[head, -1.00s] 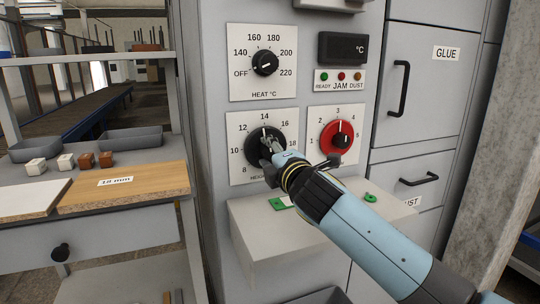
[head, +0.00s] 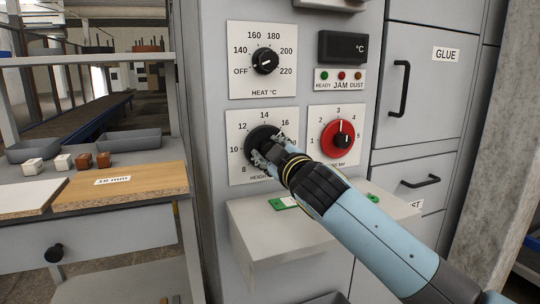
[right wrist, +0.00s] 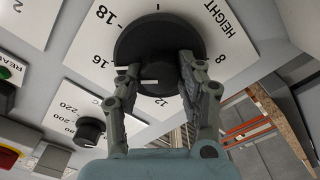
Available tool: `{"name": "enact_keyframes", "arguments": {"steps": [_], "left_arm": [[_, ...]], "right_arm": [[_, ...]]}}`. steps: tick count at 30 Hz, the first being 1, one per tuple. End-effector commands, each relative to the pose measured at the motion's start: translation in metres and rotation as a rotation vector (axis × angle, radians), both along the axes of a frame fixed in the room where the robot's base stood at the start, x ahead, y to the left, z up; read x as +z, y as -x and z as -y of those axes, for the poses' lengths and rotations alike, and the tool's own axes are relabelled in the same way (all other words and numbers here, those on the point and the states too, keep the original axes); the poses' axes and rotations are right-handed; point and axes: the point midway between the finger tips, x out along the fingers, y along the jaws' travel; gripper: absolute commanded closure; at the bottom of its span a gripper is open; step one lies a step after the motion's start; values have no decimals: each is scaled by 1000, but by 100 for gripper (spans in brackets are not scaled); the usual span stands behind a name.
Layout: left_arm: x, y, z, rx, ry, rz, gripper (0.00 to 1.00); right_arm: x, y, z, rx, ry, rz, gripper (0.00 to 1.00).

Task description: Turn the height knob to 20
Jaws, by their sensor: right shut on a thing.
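The black height knob (head: 262,136) sits on a white dial plate (head: 236,120) on the grey cabinet. Its marks 8 to 16 show in the head view. My right gripper (head: 268,150) is at the knob, with its fingers on either side of the middle. In the right wrist view, my gripper's fingers (right wrist: 160,68) are shut on the height knob (right wrist: 150,38). A short white line shows on the knob between the fingers. The exact reading is hard to tell, since a finger covers part of the scale. My left gripper is out of view.
The black heat knob (head: 265,61) is above and a red knob (head: 331,146) is close on the right. A grey ledge (head: 262,228) juts out below. A bench with boards (head: 130,190) and small blocks (head: 83,161) stands on the left.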

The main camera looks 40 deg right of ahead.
Motion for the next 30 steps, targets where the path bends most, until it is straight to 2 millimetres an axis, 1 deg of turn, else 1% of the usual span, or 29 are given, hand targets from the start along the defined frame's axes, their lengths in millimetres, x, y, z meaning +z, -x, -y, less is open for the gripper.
{"name": "enact_keyframes", "arguments": {"steps": [1,30], "left_arm": [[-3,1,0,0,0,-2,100],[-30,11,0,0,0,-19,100]], "right_arm": [[-4,0,0,-1,-41,5,95],[-4,1,2,-4,-938,219,95]]}}
